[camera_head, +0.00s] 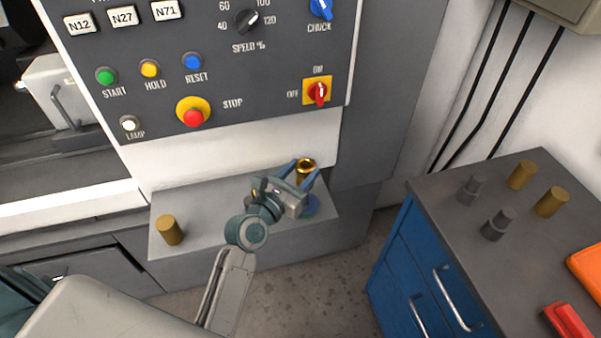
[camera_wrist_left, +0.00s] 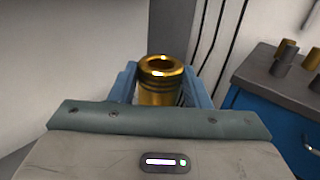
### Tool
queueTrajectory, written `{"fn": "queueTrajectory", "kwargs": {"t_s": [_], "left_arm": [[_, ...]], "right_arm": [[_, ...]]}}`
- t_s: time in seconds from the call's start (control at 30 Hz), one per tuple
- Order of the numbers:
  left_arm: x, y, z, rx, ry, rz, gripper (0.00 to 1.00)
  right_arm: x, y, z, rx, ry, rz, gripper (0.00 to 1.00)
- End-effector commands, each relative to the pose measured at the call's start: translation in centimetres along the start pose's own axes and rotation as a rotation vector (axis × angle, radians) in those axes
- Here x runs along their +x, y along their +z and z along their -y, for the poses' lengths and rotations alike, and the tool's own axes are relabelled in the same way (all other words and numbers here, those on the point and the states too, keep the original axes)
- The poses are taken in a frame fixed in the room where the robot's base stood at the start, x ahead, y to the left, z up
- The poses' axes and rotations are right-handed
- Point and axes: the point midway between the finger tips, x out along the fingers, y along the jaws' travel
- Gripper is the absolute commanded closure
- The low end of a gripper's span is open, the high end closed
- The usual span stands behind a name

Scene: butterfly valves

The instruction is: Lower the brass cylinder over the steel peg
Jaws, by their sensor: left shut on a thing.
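The brass cylinder (camera_head: 306,166) is upright, with its open, shiny rim facing up. My left gripper (camera_head: 303,178) is shut on it, one blue finger on each side, above the right end of the grey ledge. The cylinder also shows between the fingers in the left wrist view (camera_wrist_left: 160,82). No steel peg can be made out there; the gripper hides that spot, so I cannot tell whether the cylinder is around a peg. My right gripper is not in view.
Another brass cylinder (camera_head: 169,230) stands at the left of the grey ledge (camera_head: 200,255). A control panel (camera_head: 270,75) rises behind. A blue cabinet (camera_head: 398,262) at right bears two brass cylinders (camera_head: 522,174), two dark stepped pieces (camera_head: 497,224) and a red item (camera_head: 568,320).

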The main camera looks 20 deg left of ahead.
Motion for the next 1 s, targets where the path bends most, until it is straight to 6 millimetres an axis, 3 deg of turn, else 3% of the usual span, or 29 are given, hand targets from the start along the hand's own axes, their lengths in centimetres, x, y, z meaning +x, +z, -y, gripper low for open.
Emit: {"fn": "queueTrajectory", "kwargs": {"t_s": [0.57, 1.0], "left_arm": [[0.0, -2.5, 0.0, 0.000, 0.001, 0.004, 1.00], [0.0, -4.1, 0.0, 0.001, 0.000, 0.005, 1.00]], "right_arm": [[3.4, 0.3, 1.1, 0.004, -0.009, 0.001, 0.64], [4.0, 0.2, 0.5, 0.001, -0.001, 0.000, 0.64]]}}
